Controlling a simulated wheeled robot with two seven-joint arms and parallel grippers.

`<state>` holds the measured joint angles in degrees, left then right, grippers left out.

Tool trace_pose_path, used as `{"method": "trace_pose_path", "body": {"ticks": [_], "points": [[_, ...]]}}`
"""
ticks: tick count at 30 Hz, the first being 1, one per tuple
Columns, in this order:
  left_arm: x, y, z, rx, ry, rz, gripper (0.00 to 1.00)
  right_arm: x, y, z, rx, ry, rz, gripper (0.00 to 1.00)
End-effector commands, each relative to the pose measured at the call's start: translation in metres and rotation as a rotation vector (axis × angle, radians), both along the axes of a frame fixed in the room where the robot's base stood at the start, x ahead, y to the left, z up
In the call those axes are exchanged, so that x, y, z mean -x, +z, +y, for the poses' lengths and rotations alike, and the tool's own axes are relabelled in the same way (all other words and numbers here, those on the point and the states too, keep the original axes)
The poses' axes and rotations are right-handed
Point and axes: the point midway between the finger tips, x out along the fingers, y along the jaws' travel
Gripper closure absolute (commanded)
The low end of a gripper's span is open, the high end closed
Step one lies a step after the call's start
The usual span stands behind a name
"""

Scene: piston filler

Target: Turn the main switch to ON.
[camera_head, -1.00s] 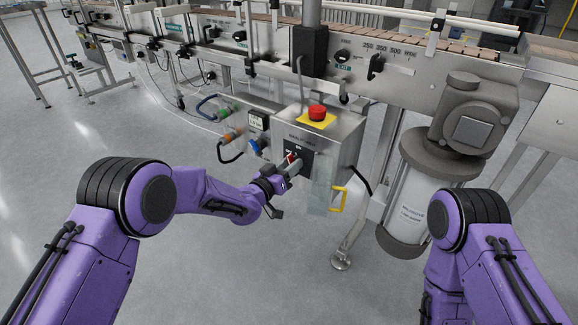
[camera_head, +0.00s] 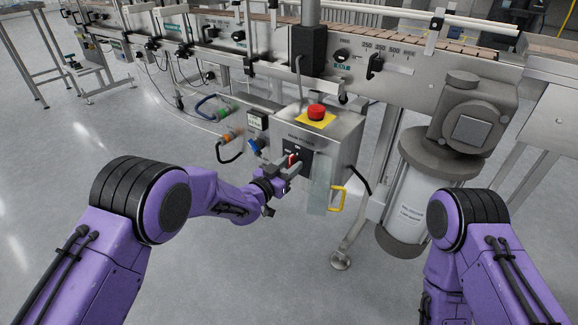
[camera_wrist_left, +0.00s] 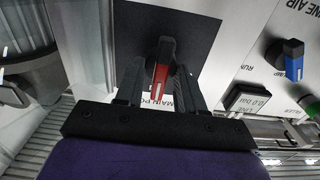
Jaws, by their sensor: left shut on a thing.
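The main switch is a red handle (camera_wrist_left: 161,76) on a black plate (camera_wrist_left: 190,35), on the front of the grey control box. In the left wrist view the handle stands between the two dark fingers of my left gripper (camera_wrist_left: 157,88), which is shut on it. In the head view the red handle (camera_head: 292,159) shows just at the tips of my left gripper (camera_head: 287,166), which partly hides the plate.
A red emergency button (camera_head: 317,112) on a yellow plate tops the box. A clear flap with a yellow handle (camera_head: 338,198) hangs beside the switch. A motor (camera_head: 474,125) stands right.

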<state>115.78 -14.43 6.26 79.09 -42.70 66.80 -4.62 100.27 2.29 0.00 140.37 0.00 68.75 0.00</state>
Motion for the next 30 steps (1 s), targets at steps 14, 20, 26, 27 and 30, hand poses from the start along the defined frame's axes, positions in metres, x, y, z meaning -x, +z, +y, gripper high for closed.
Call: {"method": "trace_pose_path", "body": {"ticks": [14,20,26,27,30], "points": [[0.0,-0.001,0.0,-0.001,-0.001,0.002,0.39,0.0,0.0,0.0,0.0,0.0,0.0,1.0],[0.015,0.001,0.011,-0.002,0.0,0.005,0.39,0.0,0.008,0.0,0.0,0.0,0.0,1.0],[0.054,0.002,0.039,-0.003,0.0,0.005,0.39,0.0,0.02,0.0,0.0,0.0,0.0,1.0],[0.061,0.001,0.044,-0.001,0.001,0.005,0.39,0.0,0.022,0.0,0.0,0.0,0.0,1.0],[0.075,0.001,0.055,-0.002,0.001,0.004,0.39,0.0,0.024,0.0,0.0,0.0,0.0,1.0]]}}
